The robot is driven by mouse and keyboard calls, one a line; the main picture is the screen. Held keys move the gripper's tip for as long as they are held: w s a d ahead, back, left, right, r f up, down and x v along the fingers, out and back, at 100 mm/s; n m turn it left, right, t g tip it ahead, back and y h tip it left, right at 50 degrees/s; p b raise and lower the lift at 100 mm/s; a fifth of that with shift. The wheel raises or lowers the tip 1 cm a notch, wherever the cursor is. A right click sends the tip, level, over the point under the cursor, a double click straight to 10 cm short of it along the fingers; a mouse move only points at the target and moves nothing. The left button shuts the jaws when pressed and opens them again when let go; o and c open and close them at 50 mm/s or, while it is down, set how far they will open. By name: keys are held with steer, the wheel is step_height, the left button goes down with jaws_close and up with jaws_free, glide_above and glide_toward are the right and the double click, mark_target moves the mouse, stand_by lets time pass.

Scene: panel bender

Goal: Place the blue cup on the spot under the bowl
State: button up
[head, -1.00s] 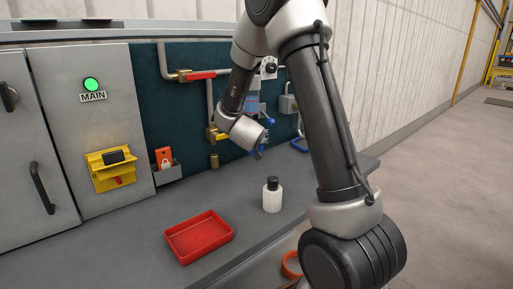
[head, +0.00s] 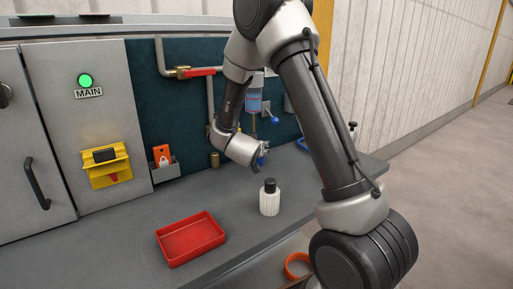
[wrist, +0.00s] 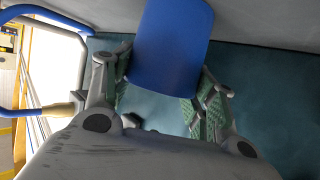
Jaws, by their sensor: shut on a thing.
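The blue cup (wrist: 172,45) is between the two fingers of my gripper (wrist: 165,95), which is shut on it. In the head view, my gripper (head: 264,155) is over the back of the bench, and only a small bit of blue shows at its fingers. The bowl (head: 254,103), clear with blue liquid, hangs on the dark teal panel behind and above my gripper. The spot under the bowl is not discernible; my arm covers part of that area.
A white bottle with a black cap (head: 270,198) stands on the grey bench (head: 110,243) in front of my gripper. A red tray (head: 190,240) lies front left. Pipes with a red-handled valve (head: 197,72) run along the panel.

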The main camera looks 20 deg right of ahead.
steer(key=o, duration=1.1)
steer(key=shift+s+a+r, duration=0.15)
steer(key=shift+r, duration=0.1)
steer(key=s+a+r+n+y, duration=0.5)
steer(key=s+a+r+y, duration=0.5)
steer(key=s+r, duration=0.45)
steer(key=s+d+n+g+h, duration=0.1)
steer(key=s+d+g, duration=0.2)
steer(key=s, duration=0.8)
steer(key=s+d+g+h, duration=0.1)
steer(key=s+d+g, duration=0.3)
steer(key=s, duration=0.8)
steer(key=shift+s+d+n+h, duration=0.3)
steer(key=shift+d+n, duration=0.1)
steer(key=shift+d, duration=0.15)
